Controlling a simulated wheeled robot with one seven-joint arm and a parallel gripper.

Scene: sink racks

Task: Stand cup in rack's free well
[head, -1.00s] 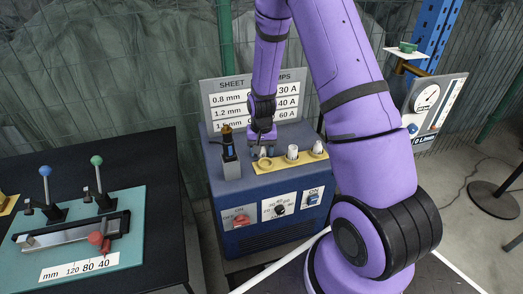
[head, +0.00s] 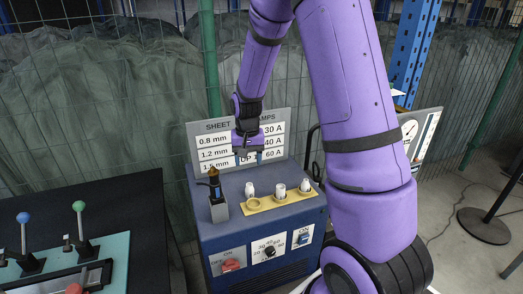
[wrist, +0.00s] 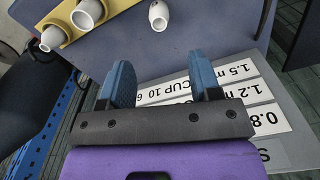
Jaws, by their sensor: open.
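The yellow rack (head: 285,202) lies on top of the blue welding machine. Its left well (head: 253,205) is an empty ring. Two white cups, one in the middle (head: 280,190) and one at the right (head: 305,185), stand in the other wells. A third white cup (head: 250,189) stands on the machine top just behind the empty well, off the rack; it also shows at the top of the wrist view (wrist: 158,14). My gripper (head: 249,159) is open and empty, above and behind this loose cup. In the wrist view its blue fingers (wrist: 164,82) are apart with nothing between them.
A sign panel (head: 215,142) rises at the back of the machine, close behind my gripper. A dark torch in a grey holder (head: 218,208) stands left of the rack. A black table (head: 90,200) with levers is at the left.

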